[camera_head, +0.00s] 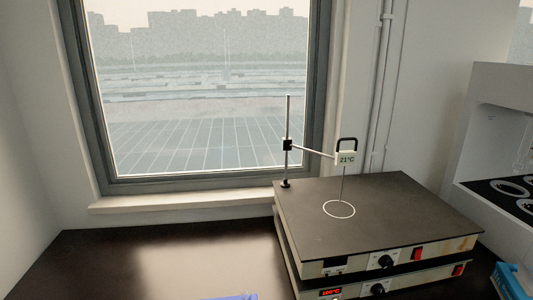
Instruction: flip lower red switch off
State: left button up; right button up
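Two hot-plate units are stacked on the dark counter. The upper unit (375,215) has a dark flat top with a white ring, a black knob (386,262) and an upper red switch (417,254) on its front. The lower unit (415,281) has a lit red display (330,293) that seems to read 100°C, a black knob (378,289) and the lower red switch (458,270) near its right end. I cannot tell from this small view which way the lower switch is tipped. Neither of my grippers shows in the head view.
A rod stand (288,140) holds a thermometer reading 21°C (347,158) over the upper plate. A white cabinet (497,130) stands at the right. A blue object (235,297) lies at the bottom edge, another blue-white device (511,281) at the lower right. The counter (140,262) at left is clear.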

aim_at(459, 270)
jog(key=k+j+z, duration=0.1)
jog(key=z, duration=0.3)
jog(key=k+z, duration=0.4)
jog(key=i+l+z, duration=0.25)
jog(key=i+z, duration=0.1)
jog(key=z, duration=0.2)
